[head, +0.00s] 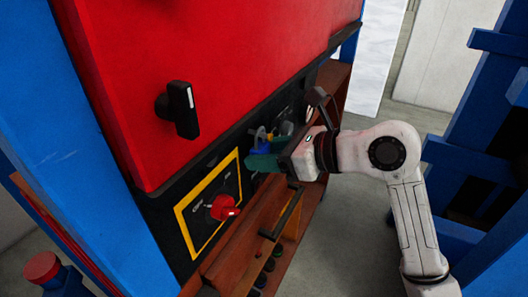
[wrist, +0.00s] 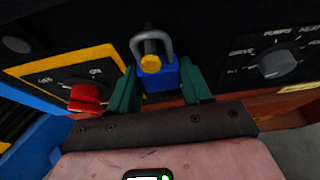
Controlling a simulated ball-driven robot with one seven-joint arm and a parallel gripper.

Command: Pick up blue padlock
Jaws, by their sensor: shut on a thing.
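In the head view the padlock (head: 262,141) shows partly behind the green fingers of my gripper (head: 262,158), in front of the dark panel. The shackle stands up above the fingers. I cannot tell whether the padlock still touches the panel.
A red rotary switch (head: 224,207) on a yellow-framed plate (head: 187,234) is left of my gripper. A grey knob (wrist: 278,62) is at the right. A red door (head: 215,60) with a black handle (head: 180,110) rises above. A wooden shelf (head: 237,262) with a dark handle (head: 283,213) lies below.

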